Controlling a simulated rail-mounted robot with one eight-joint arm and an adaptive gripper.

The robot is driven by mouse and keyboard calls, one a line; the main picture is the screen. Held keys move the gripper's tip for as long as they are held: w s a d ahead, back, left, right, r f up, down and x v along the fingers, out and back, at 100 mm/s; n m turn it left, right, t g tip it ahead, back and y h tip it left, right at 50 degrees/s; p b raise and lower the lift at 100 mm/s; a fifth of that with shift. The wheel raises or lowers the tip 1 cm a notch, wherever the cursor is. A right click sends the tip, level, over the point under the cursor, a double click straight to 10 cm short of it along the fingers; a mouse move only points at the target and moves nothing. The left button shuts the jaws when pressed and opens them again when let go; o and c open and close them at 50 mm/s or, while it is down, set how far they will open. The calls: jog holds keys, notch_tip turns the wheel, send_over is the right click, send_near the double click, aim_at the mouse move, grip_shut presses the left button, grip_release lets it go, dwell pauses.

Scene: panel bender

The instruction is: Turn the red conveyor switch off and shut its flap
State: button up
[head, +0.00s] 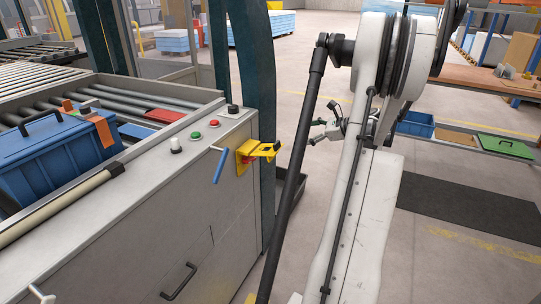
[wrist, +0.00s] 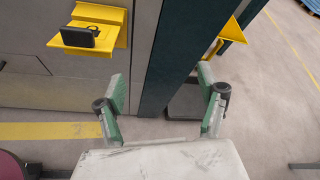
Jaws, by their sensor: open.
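The yellow switch housing (head: 243,160) sits on the grey conveyor cabinet's right end, beside a dark post. Its yellow flap (head: 263,149) sticks out, open, over a bit of the red switch (head: 250,160); the switch's setting is too small to tell. My gripper (head: 324,123) is right of the post, apart from the housing. In the wrist view my gripper (wrist: 162,80) has its green-padded fingers wide apart, with nothing between them. That view shows a yellow bracket with a black piece at upper left and a yellow part at right; I cannot tell which is the switch housing.
A dark post (head: 256,90) stands between the housing and my gripper. A blue lever (head: 221,165) juts out left of the housing. Green and red buttons (head: 213,123) sit on the cabinet top. A blue crate (head: 55,155) rests on the rollers.

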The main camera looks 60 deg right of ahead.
jog(key=w+a+f+m+t+y+b, duration=0.1)
jog(key=w+a+f+m+t+b, duration=0.15)
jog(key=a+f, duration=0.4)
jog(key=m+t+y+b, duration=0.1)
jog(key=m+t+b, duration=0.1)
jog(key=m+b, duration=0.2)
send_near(249, 160)
jog(key=w+f+b, duration=0.2)
jog(key=w, duration=0.7)
jog(key=shift+d, duration=0.4)
jog(key=c, duration=1.1)
jog(key=shift+n+b, duration=0.7)
jog(key=shift+n, duration=1.05)
jog(key=shift+c, duration=0.2)
jog(key=o, duration=1.1)
jog(key=shift+o, duration=0.2)
